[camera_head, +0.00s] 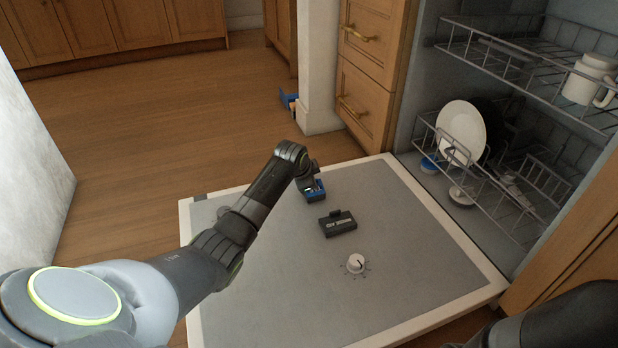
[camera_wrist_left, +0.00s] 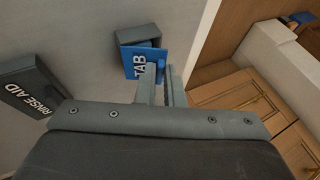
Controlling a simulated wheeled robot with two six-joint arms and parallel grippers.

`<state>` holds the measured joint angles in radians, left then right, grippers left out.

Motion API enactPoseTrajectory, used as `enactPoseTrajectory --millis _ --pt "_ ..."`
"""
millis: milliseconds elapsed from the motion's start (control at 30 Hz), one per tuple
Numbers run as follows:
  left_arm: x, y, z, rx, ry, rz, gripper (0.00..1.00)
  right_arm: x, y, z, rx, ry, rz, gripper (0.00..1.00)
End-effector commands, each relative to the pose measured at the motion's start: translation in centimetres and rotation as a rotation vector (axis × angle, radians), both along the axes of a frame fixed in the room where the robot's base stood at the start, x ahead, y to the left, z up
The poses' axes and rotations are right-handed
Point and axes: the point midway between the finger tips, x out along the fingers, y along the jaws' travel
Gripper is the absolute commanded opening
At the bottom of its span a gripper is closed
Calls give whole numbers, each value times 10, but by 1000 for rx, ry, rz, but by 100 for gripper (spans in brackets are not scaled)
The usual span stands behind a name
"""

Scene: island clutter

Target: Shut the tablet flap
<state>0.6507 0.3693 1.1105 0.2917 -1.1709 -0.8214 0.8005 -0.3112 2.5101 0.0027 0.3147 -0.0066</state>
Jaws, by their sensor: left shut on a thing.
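The tablet flap (camera_head: 314,188) is blue, on the inner face of the open dishwasher door. In the left wrist view the flap (camera_wrist_left: 140,63) carries white "TAB" lettering. It stands raised beside its dark grey tablet compartment (camera_wrist_left: 139,34). My left gripper (camera_head: 311,181) reaches over the door to the flap. In the wrist view its fingers (camera_wrist_left: 164,72) are close together at the flap's right edge, shut on it. The exact contact and the flap's angle are partly hidden. My right gripper is out of view; only part of that arm shows at the bottom right.
The grey door panel (camera_head: 270,290) lies lowered. A dark rinse aid lid (camera_head: 338,223), also in the wrist view (camera_wrist_left: 32,84), and a white dial (camera_head: 356,264) sit near the flap. The racks at right hold a plate (camera_head: 462,130) and a white mug (camera_head: 585,84).

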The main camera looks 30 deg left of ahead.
Motion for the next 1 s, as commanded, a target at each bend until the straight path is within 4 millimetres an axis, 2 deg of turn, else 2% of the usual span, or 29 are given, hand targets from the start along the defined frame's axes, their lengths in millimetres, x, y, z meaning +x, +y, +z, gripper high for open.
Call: enactPoseTrajectory --millis 100,267,700,1000 --pt "2 3 3 -44 44 3 0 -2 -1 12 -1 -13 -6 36" --pt "5 7 -2 -121 111 4 0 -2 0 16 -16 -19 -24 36" --pt "12 14 -18 -292 261 3 0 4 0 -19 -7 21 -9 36" --pt "14 16 -19 -348 311 2 0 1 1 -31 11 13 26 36"
